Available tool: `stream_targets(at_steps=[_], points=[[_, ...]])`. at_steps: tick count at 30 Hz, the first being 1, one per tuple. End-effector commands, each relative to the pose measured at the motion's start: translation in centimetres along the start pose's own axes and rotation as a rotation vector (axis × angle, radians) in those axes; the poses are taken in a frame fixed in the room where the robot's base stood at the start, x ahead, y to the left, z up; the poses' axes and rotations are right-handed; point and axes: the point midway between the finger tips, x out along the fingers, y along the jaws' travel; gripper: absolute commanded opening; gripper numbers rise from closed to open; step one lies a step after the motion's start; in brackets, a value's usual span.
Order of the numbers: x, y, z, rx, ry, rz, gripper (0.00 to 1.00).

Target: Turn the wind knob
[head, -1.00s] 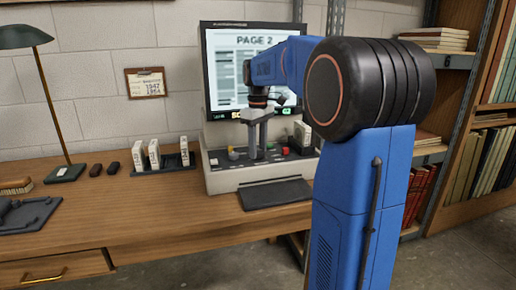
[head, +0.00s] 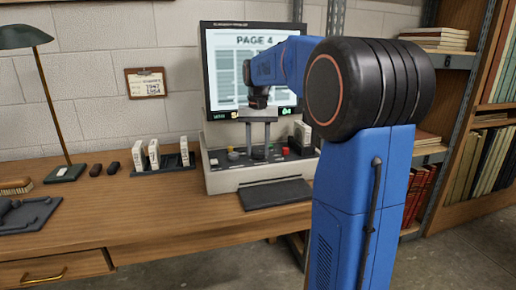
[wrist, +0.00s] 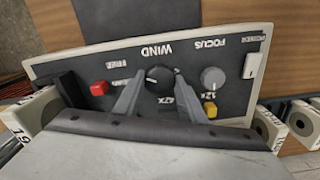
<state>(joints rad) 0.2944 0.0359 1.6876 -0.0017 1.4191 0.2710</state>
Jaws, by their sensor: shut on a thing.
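The black wind knob (wrist: 158,74) sits on the dark control panel (wrist: 240,52) of the reader, under the word WIND, in the wrist view. My gripper (wrist: 160,80) is shut on it, with one grey finger on each side. In the head view my gripper (head: 259,151) points straight down at the panel; the knob is hidden there. The reader's screen (head: 222,70) shows PAGE 4 above a page of text, partly covered by my arm.
A grey focus knob (wrist: 212,78), a red button (wrist: 99,88) and a yellow button (wrist: 210,108) are close around the fingers. A rack (head: 178,168) of white boxes stands left of the reader (head: 262,176). A lamp (head: 66,172) stands further left.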

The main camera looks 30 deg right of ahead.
Motion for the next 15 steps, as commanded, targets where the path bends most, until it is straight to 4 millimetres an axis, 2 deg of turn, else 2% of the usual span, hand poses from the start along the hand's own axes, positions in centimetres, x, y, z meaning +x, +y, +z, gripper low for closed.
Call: stream_targets(at_steps=[15], points=[[-0.11, 0.00, -0.07, 0.434, 0.002, -0.001, 0.15]])
